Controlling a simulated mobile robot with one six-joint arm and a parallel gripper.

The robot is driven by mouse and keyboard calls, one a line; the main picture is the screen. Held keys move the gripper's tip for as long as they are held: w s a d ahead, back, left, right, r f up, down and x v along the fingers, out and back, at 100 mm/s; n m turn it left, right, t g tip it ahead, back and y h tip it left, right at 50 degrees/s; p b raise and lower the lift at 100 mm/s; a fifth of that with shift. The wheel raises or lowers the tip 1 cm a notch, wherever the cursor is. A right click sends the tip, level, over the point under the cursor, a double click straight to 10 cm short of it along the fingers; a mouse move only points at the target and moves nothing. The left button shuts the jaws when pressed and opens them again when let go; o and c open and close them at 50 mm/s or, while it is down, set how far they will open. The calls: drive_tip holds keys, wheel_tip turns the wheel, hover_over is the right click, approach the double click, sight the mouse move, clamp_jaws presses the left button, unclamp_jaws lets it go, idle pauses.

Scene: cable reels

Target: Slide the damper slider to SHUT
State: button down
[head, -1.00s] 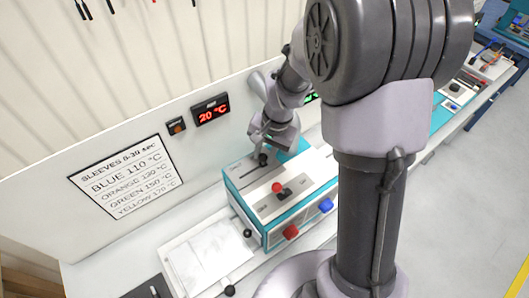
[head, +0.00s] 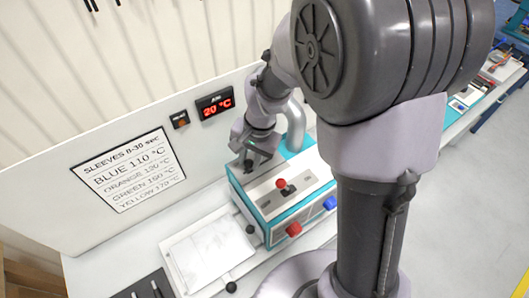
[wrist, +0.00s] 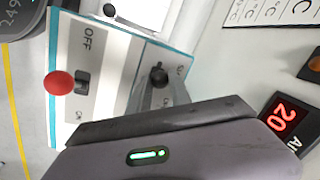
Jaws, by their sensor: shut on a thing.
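The damper slider's black knob (wrist: 158,75) shows in the wrist view on the white top panel of a teal-edged box. My gripper (wrist: 160,92) is shut on this knob, with its grey fingers around it. In the head view my gripper (head: 247,163) is over the back left part of the box (head: 262,198), and mostly hides the knob. The lettering beside the slider is partly covered and too small to read, so I cannot tell SHUT from its other end.
A red ball-topped lever (wrist: 59,82) stands by a black switch marked OFF and ON. The box front carries a red knob (head: 293,229) and a blue knob (head: 330,203). A white tray (head: 203,255) lies left of the box. A display (head: 214,104) reads 20 °C.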

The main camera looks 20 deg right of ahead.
drive_tip(key=shift+s+a, duration=0.15)
drive_tip(key=shift+a, duration=0.4)
drive_tip(key=shift+d, duration=0.1)
drive_tip(key=c, duration=1.3)
unclamp_jaws()
drive_tip(key=shift+o, duration=0.6)
drive_tip(key=shift+a, duration=0.25)
drive_tip(key=shift+d, duration=0.15)
